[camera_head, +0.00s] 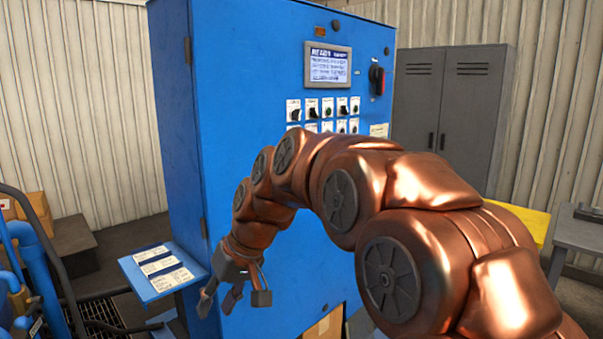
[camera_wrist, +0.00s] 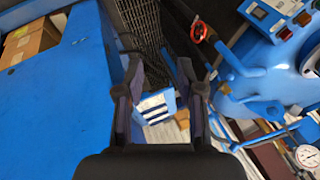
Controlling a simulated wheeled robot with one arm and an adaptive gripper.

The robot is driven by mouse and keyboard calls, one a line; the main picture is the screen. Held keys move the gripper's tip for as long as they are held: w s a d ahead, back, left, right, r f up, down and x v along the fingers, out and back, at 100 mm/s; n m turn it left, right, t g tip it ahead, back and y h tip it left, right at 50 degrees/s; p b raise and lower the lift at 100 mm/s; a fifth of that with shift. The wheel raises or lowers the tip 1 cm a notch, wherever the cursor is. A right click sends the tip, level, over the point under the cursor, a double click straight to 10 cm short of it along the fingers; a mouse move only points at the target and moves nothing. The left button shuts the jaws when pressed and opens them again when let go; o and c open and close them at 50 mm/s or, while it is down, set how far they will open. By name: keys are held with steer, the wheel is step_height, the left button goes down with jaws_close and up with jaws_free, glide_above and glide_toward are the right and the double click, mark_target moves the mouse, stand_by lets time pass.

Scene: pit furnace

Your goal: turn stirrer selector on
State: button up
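The blue control cabinet (camera_head: 245,90) stands in the middle of the head view. Below its display (camera_head: 328,65) is a row of small selectors (camera_head: 327,108) on white plates, with a second row (camera_head: 326,127) under it, partly hidden by my arm. The labels are too small to read, so I cannot tell which is the stirrer selector. My gripper (camera_head: 234,297) hangs low before the cabinet's left side, pointing down, well below the selectors. In the wrist view my gripper (camera_wrist: 160,78) has its fingers apart with nothing held between them.
A blue shelf with white cards (camera_head: 160,270) projects left of the gripper. A red-black switch (camera_head: 377,78) sits right of the display. Grey lockers (camera_head: 450,105) stand behind right. The wrist view shows a red handwheel (camera_wrist: 200,32), blue piping and a gauge (camera_wrist: 308,156).

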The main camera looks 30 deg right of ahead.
steer(key=w+d+r+t+y+b, duration=0.1)
steer(key=w+d+r+t, duration=0.25)
steer(key=w+d, duration=0.4)
steer(key=w+d+r+t+b, duration=0.2)
steer(key=w+d+r, duration=0.2)
steer(key=w, duration=0.6)
steer(key=w+d+r+t+y+b, duration=0.1)
steer(key=w+d+r+t, duration=0.1)
steer(key=w+d+r, duration=0.45)
steer(key=w+d+r+n+t+h+b, duration=0.1)
steer(key=w+d+n+t+b, duration=0.25)
steer(key=d, duration=0.75)
steer(key=s+d+f+n+t+h+b, duration=0.1)
steer(key=s+d+n+t, duration=0.1)
steer(key=d, duration=0.3)
steer(key=s+d+f+n+t+b, duration=0.1)
steer(key=d+f+n+t+b, duration=0.1)
steer(key=d, duration=0.3)
steer(key=p+x, duration=0.2)
steer(key=x, duration=0.5)
steer(key=shift+w+p, duration=0.25)
steer(key=shift+p, duration=0.1)
jaws_close()
